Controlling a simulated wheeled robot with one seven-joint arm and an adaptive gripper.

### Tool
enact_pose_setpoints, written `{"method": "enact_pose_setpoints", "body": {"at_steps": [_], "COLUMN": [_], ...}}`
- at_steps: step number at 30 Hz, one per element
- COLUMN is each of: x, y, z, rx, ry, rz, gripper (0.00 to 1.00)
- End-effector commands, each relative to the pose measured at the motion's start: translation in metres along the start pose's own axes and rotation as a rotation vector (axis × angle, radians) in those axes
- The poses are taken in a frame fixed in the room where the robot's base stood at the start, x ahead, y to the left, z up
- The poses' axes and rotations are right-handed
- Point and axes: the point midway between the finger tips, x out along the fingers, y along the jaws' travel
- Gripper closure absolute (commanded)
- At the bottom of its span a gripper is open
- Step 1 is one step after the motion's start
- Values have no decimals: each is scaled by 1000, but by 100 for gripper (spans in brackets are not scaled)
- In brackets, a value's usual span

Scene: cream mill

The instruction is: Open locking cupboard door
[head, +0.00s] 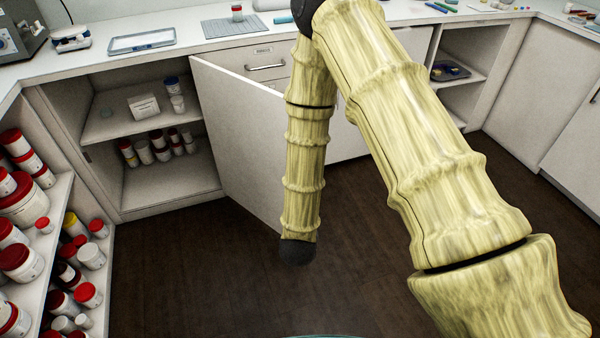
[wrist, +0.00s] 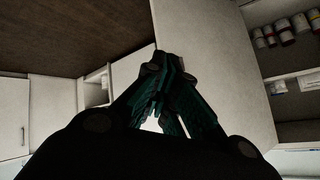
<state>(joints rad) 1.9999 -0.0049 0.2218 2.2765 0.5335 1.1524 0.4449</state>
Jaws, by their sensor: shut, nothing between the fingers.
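The cupboard door (head: 238,135) stands swung wide open in the head view, a plain pale panel hinged at the right side of the open cupboard (head: 170,190). In the wrist view the door (wrist: 215,70) is a large pale panel behind and right of my gripper (wrist: 165,68). My gripper's dark green fingers are closed together with nothing between them. They overlap the panel's edge in the picture; I cannot tell whether they touch it. The head view does not show the fingers. No lock or handle shows on the door's visible face.
Jars and a white box (head: 143,106) stand on the cupboard's shelves. An open shelf unit (head: 100,240) full of red-lidded jars is at the left. The counter (head: 185,30) runs above, with a tray (head: 142,41) on it. The dark floor (head: 190,270) in front is clear.

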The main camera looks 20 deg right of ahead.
Motion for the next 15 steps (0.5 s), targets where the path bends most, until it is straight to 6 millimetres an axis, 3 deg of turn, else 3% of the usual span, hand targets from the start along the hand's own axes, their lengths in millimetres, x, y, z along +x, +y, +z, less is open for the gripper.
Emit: {"method": "enact_pose_setpoints", "body": {"at_steps": [1, 6, 15], "x": [16, 33, 42], "y": [-9, -43, -91], "z": [2, -16, -43], "rx": [51, 233, 553], "ry": [48, 200, 449], "rz": [-15, -57, -140], "gripper": [100, 100, 100]}}
